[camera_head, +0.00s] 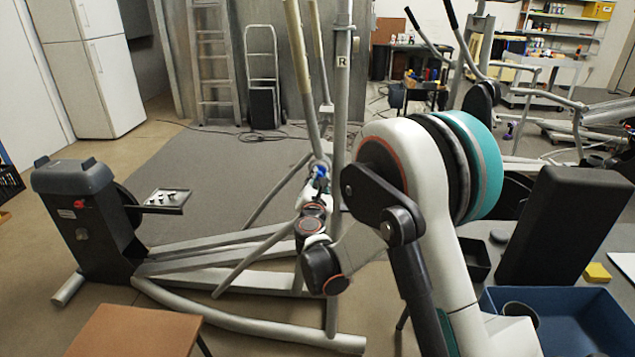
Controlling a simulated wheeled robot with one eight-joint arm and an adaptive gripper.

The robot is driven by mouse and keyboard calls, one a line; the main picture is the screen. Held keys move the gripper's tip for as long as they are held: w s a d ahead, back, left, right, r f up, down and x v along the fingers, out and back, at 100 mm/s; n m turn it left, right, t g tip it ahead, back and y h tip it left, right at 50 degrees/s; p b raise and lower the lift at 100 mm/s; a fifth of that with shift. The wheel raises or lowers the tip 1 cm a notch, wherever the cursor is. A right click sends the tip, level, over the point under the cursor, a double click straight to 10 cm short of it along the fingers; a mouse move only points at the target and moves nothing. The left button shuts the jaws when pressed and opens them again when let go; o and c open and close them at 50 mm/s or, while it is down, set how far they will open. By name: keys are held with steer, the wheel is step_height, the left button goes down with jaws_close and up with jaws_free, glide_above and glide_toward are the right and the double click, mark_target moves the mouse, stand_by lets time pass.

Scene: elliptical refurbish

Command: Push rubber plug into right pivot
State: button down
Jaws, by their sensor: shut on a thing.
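My arm reaches from the lower right to the elliptical frame. My gripper (320,173), small and with blue parts, is at the grey upright post (341,115) marked with an "R" label. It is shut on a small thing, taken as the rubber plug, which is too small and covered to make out. The right pivot is around the gripper where the handle lever meets the post; the gripper and wrist largely hide it. I cannot tell whether the plug touches the pivot.
A blue bin (575,318), a dark upright block (563,222) and a yellow block (597,272) are at right. A brown tabletop (135,332) is in front.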

steer(key=shift+w, duration=0.1)
steer(key=c, duration=1.3)
jaws_free()
steer(key=shift+c, duration=0.2)
steer(key=s, duration=1.2)
steer(key=shift+a, duration=0.2)
steer(key=shift+d, duration=0.1)
